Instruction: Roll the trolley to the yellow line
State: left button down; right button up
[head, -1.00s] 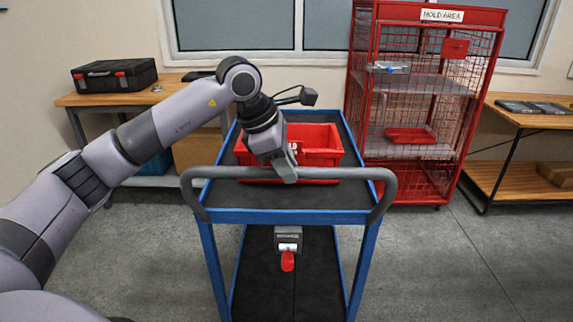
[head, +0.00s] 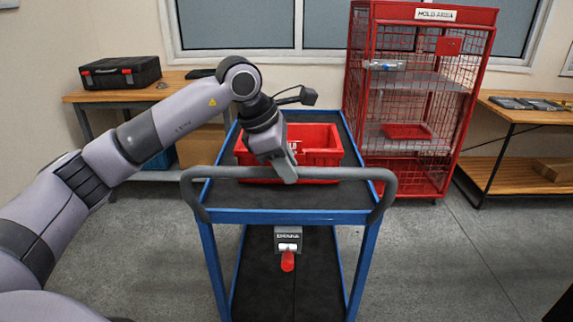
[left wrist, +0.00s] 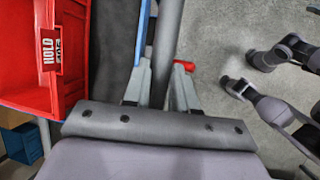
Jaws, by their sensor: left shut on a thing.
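The blue trolley (head: 290,217) stands in front of me, with dark decks and a grey push handle (head: 340,174) on my side. My left gripper (head: 287,172) is shut on the handle bar near its middle. In the left wrist view its fingers (left wrist: 158,88) lie on both sides of the handle (left wrist: 165,45). A red bin (head: 316,150) sits on the top deck. Arm parts, probably my right arm (left wrist: 290,110), show in the left wrist view. No yellow line is visible.
A red mesh cage (head: 418,100) labelled HOLD AREA stands behind the trolley to the right. A wooden bench with a black case (head: 120,72) is at the back left. Another bench (head: 530,112) is at the right. Grey floor (head: 440,260) is clear on the right.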

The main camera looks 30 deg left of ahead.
pick_arm(q)
jog(key=c, duration=0.9)
grip_release()
jog(key=shift+r, duration=0.1)
jog(key=v, duration=0.7)
